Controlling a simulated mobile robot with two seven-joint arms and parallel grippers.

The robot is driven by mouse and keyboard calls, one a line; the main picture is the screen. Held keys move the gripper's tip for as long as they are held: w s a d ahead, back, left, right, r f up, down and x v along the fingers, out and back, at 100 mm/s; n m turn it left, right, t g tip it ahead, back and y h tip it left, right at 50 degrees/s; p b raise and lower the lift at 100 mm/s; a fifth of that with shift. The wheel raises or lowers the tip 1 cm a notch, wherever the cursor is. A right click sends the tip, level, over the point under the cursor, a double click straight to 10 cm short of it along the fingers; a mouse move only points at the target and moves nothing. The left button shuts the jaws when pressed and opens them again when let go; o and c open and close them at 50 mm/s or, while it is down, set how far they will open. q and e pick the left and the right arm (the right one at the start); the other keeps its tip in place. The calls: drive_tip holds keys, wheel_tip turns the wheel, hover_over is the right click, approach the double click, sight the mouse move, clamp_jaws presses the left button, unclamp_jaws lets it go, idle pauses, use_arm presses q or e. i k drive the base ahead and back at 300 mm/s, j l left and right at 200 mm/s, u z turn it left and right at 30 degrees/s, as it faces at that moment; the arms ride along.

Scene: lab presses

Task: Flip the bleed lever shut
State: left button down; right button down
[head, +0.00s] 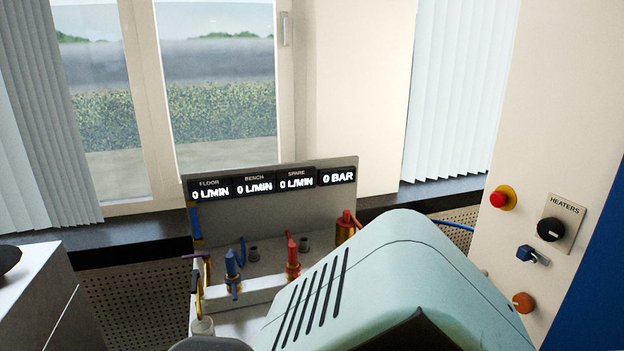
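No lever in the head view carries a readable bleed label, so I cannot tell which one is the bleed lever. On the small bench unit below the displays, a blue-handled valve (232,264) and a red-handled valve (292,258) stand with their handles pointing up. A brass fitting with a red top (346,226) is at the unit's right back. Neither of my grippers is in view.
Displays (254,185) read 0 L/MIN and 0 BAR. A large pale green slotted housing (400,275) hides the unit's right front; I cannot tell what it belongs to.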

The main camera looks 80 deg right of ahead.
sight(195, 274)
drive_tip(key=z, duration=1.75)
